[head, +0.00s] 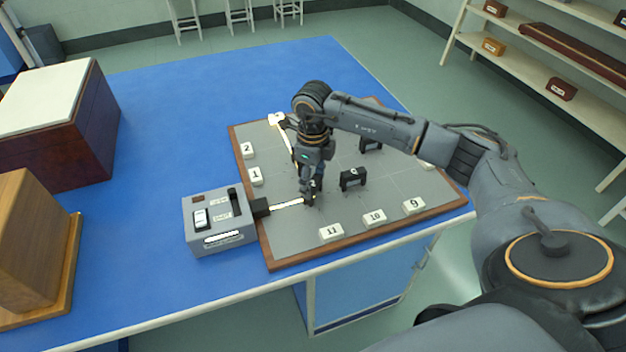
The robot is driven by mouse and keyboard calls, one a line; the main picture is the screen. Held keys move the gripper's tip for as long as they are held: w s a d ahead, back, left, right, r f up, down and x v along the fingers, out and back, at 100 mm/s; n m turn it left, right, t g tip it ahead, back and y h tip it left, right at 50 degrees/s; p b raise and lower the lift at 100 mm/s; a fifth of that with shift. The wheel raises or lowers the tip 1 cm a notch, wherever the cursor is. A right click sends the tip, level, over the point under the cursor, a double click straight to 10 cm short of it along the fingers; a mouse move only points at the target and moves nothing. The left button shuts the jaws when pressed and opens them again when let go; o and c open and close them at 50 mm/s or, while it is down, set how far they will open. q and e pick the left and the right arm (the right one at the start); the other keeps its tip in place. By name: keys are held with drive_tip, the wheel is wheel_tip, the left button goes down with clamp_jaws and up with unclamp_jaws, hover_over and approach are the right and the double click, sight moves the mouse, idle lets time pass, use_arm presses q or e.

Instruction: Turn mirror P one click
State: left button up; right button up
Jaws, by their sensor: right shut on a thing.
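My right gripper (311,198) points down over the left middle of the grey board and is shut on a small dark mount, taken to be mirror P. The fingers hide most of it, and its label cannot be read. A bright beam (287,204) runs from the grey lamp box (219,221) to this mount. From there a yellowish beam (293,150) runs to the far left edge of the board, near a lit white tag (277,119). A second dark mirror mount (352,179) stands to the right of my gripper, apart from it. My left gripper is out of view.
The wood-edged board (358,236) carries white number tags 1 (256,176), 2 (248,150), 9 (413,205), 10 (374,218) and 11 (331,232). Another dark mount (371,144) stands behind, near my forearm. Wooden boxes stand at left on the blue table (160,150).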

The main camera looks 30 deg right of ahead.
sight(313, 183)
drive_tip(key=o, duration=1.1)
drive_tip(key=shift+o, duration=0.2)
drive_tip(key=shift+r, duration=0.15)
wheel_tip(313, 183, up, 12)
